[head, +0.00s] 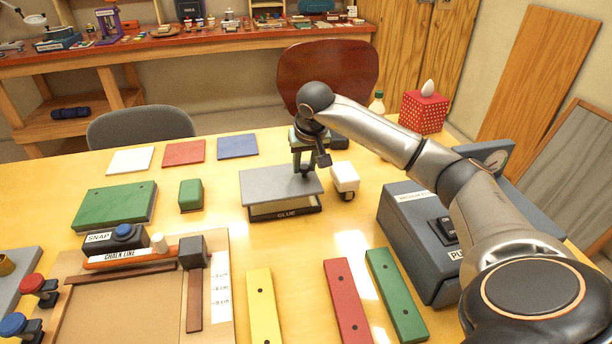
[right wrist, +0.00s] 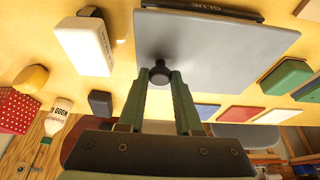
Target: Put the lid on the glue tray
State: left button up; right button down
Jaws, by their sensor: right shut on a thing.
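The lid (head: 270,184) is a flat grey plate with a small dark knob. My right gripper (head: 305,172) is shut on the knob, which also shows between its fingers in the right wrist view (right wrist: 159,73). The black glue tray (head: 288,213), lettered GLUE, sits on the table below the lid. The lid looks level and a little above the tray, with a pale strip visible between them. Its left edge reaches slightly past the tray. The lid hides most of the tray. In the right wrist view the lid (right wrist: 225,55) covers all but the tray's lettered edge (right wrist: 215,9).
A white block-like item (head: 345,177) stands close to the lid's right. A grey switch box (head: 410,225) is farther right. A green block (head: 190,194) stands left. Yellow (head: 263,300), red (head: 345,295) and green bars lie in front. Clear table lies between these.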

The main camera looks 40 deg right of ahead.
aim_at(306, 176)
jog(key=shift+w+d+f, duration=0.1)
jog(key=shift+d+f, duration=0.05)
jog(key=shift+f, duration=0.1)
jog(key=f, duration=0.3)
jog(key=shift+w+d+f, duration=0.1)
jog(key=shift+d+f, duration=0.15)
jog(key=shift+f, duration=0.1)
jog(key=shift+f, duration=0.15)
jog(key=c, duration=0.6)
grip_release()
